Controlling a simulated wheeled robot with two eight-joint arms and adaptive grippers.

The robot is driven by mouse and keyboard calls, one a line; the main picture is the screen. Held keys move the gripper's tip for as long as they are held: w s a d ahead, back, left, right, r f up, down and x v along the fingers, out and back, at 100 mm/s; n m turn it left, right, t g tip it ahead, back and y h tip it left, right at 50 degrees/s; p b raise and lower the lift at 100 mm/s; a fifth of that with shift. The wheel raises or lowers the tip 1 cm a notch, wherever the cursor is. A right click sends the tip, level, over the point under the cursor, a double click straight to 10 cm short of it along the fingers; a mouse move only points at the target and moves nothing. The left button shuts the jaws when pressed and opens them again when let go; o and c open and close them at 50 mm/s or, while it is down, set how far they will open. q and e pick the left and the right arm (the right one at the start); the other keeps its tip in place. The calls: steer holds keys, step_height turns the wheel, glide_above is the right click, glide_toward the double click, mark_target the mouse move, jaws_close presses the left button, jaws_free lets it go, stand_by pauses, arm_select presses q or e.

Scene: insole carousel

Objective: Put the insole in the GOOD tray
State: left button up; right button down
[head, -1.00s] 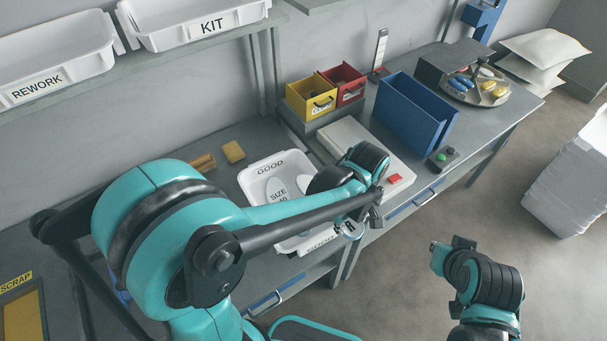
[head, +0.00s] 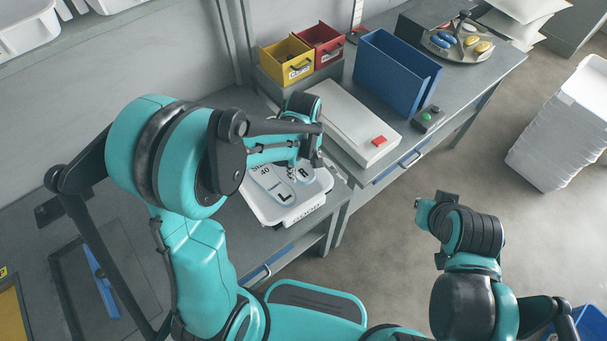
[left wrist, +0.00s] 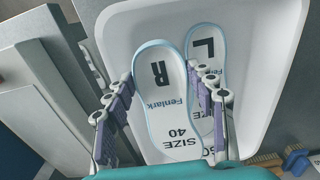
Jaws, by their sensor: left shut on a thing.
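The white GOOD tray (head: 309,209) stands on the grey bench. An insole marked L (head: 270,184), size 40, lies in it and also shows in the left wrist view (left wrist: 205,55). My left gripper (head: 303,160) is above the right part of the tray. In the left wrist view my left gripper (left wrist: 158,88) is shut on the insole marked R (left wrist: 160,105), with a finger at each side edge. The R insole (head: 304,174) is beside the L insole and overlaps its edge in the wrist view; whether it touches the tray floor I cannot tell. My right gripper (head: 430,212) is away from the bench, its jaws unclear.
A white box with a red button (head: 350,120) stands close right of the tray. Yellow (head: 287,62) and red (head: 320,45) bins, a blue bin (head: 395,70) and a round carousel (head: 457,45) are farther back. A stack of white trays (head: 560,125) stands at right.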

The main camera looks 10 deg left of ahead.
mark_target(304, 173)
arm_select(q)
step_height(304, 173, down, 4)
steer(key=shift+r+b, duration=0.25)
steer(key=shift+b, duration=0.35)
steer(key=shift+r, duration=0.1)
steer(key=shift+f+b, duration=0.55)
steer(key=shift+f, duration=0.05)
steer(key=o, duration=0.8)
steer(key=shift+r, duration=0.1)
